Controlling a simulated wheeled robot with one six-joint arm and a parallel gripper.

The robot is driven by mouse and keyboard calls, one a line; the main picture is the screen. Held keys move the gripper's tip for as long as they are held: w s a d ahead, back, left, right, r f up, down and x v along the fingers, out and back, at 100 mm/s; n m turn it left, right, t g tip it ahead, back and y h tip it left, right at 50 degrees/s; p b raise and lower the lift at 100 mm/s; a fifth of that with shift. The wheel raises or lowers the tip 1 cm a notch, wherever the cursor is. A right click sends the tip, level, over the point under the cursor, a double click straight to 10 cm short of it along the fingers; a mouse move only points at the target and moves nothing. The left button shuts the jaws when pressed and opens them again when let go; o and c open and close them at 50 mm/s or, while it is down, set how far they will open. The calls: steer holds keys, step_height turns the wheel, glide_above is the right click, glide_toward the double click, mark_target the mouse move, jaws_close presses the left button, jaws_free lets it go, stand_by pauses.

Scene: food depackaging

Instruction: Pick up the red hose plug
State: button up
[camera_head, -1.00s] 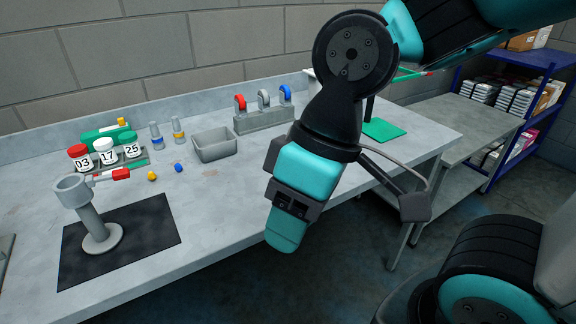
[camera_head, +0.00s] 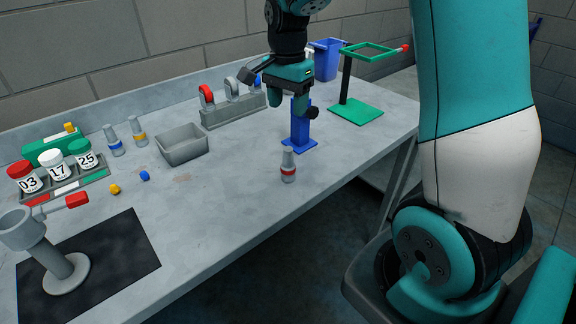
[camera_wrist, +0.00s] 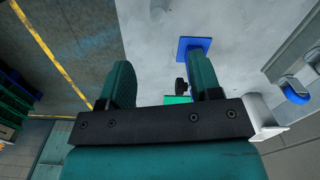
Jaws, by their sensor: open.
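The red hose plug (camera_head: 288,168), a small grey bottle-shaped piece with a red band, stands upright near the front edge of the table in the head view. It does not show in the wrist view. My gripper (camera_head: 289,100) is above and behind it, over the blue stand (camera_head: 299,146). In the wrist view my gripper (camera_wrist: 160,78) has its two fingers wide apart with nothing between them. The blue stand also shows there beside the right finger (camera_wrist: 188,46).
A green stand (camera_head: 354,110) with a square frame is at the right. A grey bin (camera_head: 182,146), a rack of coloured hooks (camera_head: 234,111) and labelled jars (camera_head: 54,163) are left. Blue-banded (camera_head: 114,141) and yellow-banded plugs (camera_head: 138,131) stand at the back.

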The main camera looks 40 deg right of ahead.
mark_target(288, 149)
step_height(288, 149, down, 9)
steer(key=shift+f+p, duration=0.2)
steer(key=shift+p, duration=0.75)
steer(key=shift+s+f+p, duration=0.15)
steer(key=shift+f+p, duration=1)
steer(key=shift+f, duration=1.6)
steer(key=shift+c, duration=0.5)
steer(key=c, duration=0.9)
